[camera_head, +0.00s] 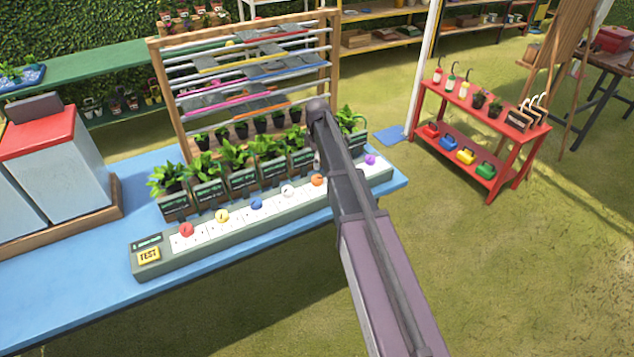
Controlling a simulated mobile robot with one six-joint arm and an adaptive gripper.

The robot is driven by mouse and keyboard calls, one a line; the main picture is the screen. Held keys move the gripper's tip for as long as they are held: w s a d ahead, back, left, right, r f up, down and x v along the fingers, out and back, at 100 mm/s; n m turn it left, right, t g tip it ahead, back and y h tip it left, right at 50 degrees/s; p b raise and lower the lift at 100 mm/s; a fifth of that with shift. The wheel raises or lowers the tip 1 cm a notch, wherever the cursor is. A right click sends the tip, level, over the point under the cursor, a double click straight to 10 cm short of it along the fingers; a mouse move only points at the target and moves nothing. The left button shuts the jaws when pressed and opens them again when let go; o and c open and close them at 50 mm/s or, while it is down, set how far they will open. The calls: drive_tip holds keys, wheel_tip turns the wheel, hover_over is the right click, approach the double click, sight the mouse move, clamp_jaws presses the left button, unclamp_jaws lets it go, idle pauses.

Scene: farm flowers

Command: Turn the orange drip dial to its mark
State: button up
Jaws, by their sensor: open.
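The orange drip dial (319,180) is a small round knob on the white top of a long grey control strip (205,256). It sits between the white dial (288,191) and my arm, which crosses the strip just to its right. Its mark is too small to make out. My arm rises from the bottom right and covers part of the strip between the orange dial and the purple dial (370,160). My gripper does not show; it may be hidden behind the arm.
Red (186,230), yellow (222,216) and blue (256,204) dials sit further left, with a yellow TEST button (148,255) at the end. Potted plants (237,158) stand close behind the strip on the blue table (80,300). A slatted rack (158,100) stands behind them.

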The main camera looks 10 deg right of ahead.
sight(317, 178)
drive_tip(key=shift+s+f+b, duration=0.1)
drive_tip(key=shift+f+b, duration=3.5)
drive_tip(key=shift+f, duration=0.3)
drive_tip(key=c, duration=1.1)
